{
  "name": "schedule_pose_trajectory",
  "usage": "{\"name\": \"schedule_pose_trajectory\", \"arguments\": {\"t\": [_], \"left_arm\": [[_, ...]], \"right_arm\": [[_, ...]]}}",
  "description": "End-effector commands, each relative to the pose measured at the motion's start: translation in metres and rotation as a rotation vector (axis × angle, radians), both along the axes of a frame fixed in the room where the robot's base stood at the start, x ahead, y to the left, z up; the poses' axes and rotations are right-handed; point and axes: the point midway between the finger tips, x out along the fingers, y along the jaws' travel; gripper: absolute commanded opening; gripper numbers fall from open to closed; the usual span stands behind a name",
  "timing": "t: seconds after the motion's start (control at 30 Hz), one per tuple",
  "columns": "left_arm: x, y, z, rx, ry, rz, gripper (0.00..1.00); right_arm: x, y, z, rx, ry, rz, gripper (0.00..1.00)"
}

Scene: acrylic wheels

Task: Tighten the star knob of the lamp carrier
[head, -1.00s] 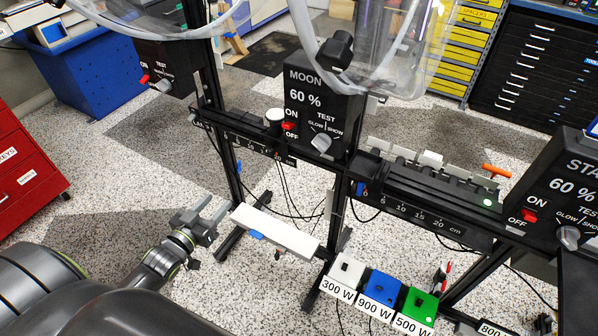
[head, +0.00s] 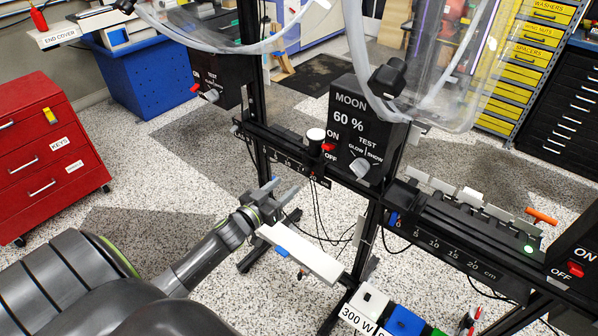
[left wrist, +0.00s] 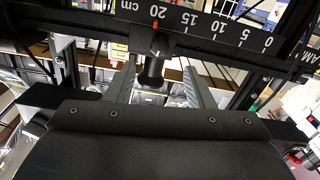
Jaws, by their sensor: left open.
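My left gripper (head: 279,188) is open and empty, below and in front of the left scale rail (head: 278,148) in the head view. In the left wrist view the rail (left wrist: 205,25) appears upside down. A dark knob on a short stem (left wrist: 152,72), apparently the star knob, hangs under the rail near the 20 cm end, with a small red pointer above it. It shows between the two grey fingers of the open gripper (left wrist: 160,88), without visible contact. A white-topped black cylinder (head: 316,137), probably on the lamp carrier, stands near that rail end. My right gripper is not in view.
The MOON control box (head: 350,125) stands just right of the cylinder. A white shelf (head: 300,254) lies close to the right of my left gripper, with coloured wattage blocks beyond. Cables hang below the rail. A red drawer cabinet (head: 45,155) stands at left.

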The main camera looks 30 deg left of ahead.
Motion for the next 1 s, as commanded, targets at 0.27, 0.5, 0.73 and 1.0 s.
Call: {"name": "schedule_pose_trajectory", "arguments": {"t": [0.27, 0.5, 0.73, 1.0], "left_arm": [[0.049, -0.005, 0.002, 0.000, -0.001, -0.001, 0.48], [0.071, -0.006, 0.000, 0.000, 0.000, -0.001, 0.48], [0.074, -0.006, 0.000, 0.000, 0.000, -0.001, 0.48], [0.074, -0.006, 0.000, 0.000, 0.000, -0.001, 0.29]], "right_arm": [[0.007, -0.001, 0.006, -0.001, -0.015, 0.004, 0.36], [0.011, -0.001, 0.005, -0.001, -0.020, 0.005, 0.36], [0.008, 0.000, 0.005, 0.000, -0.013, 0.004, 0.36], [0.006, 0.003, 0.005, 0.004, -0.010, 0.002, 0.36]]}}
